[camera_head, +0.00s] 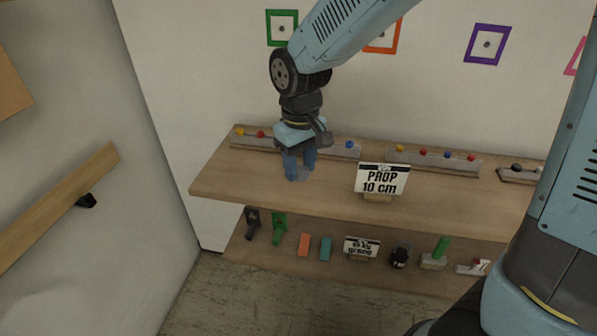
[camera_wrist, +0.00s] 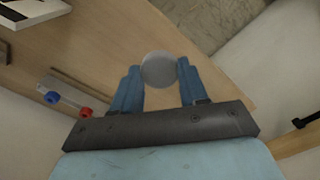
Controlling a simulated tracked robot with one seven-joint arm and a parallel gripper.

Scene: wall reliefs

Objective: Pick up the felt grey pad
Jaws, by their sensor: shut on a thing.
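The felt grey pad (camera_wrist: 159,69) is a round grey disc between the two blue fingers of my gripper (camera_wrist: 158,78) in the wrist view. The fingers are shut on it from both sides. In the head view my gripper (camera_head: 299,170) points down over the left part of the upper wooden shelf (camera_head: 225,180). The pad (camera_head: 303,174) shows there as a small grey patch at the fingertips, partly hidden by them. I cannot tell whether it touches the shelf.
A "PROP 10 cm" sign (camera_head: 381,179) stands right of my gripper. Strips with coloured knobs (camera_head: 433,160) line the back of the shelf. The lower shelf (camera_head: 285,259) holds several small objects. A wooden rail (camera_head: 60,205) is on the left wall. The shelf's front left is clear.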

